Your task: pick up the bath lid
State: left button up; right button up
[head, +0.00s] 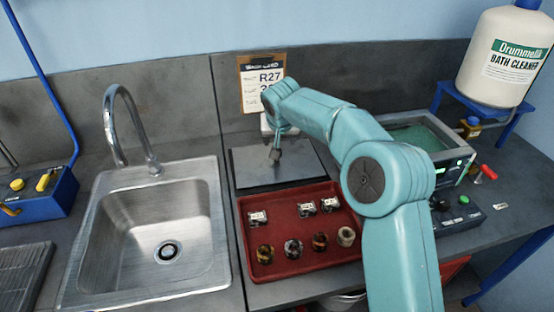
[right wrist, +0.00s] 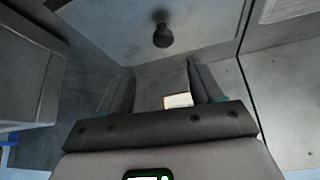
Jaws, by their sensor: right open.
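The bath lid (head: 255,172) is a flat dark grey plate lying on the bench behind the red tray. Its small dark knob (head: 274,155) stands up from it. My right gripper (head: 278,128) hangs above the lid, close over the knob; its fingers are small and partly hidden by the wrist in the head view. In the right wrist view the gripper (right wrist: 160,68) is open and empty. The knob (right wrist: 163,35) shows just beyond its fingertips, roughly centred between them, on the lid plate (right wrist: 110,35). My left gripper is not in view.
The red tray (head: 288,285) with several small parts is in front of the lid. A steel sink (head: 110,265) is at left. The open bath (head: 455,125) and control box (head: 470,220) are at right, partly behind my arm. A card (head: 250,85) hangs behind.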

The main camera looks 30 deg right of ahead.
send_over(277, 164)
notch_tip(277, 164, down, 5)
jog(key=shift+d+r, duration=0.1)
jog(key=shift+d, duration=0.05)
jog(key=shift+s+p, duration=0.2)
jog(key=shift+p, duration=0.1)
jog(key=shift+w+f+p, duration=0.1)
jog(key=shift+f+p, duration=0.5)
jog(key=shift+f, duration=0.15)
jog(key=x, duration=0.3)
jog(key=shift+w+f+p, duration=0.2)
jog(key=shift+w+p, duration=0.1)
jog(key=shift+f, duration=0.2)
jog(key=shift+s+r, duration=0.3)
jog(key=shift+w+f, duration=0.25)
jog(key=shift+w, duration=0.05)
jog(key=c, duration=0.8)
grip_shut()
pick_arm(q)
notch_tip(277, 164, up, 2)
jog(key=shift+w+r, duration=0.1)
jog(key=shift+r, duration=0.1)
pick_arm(e)
jog(key=shift+r, duration=0.15)
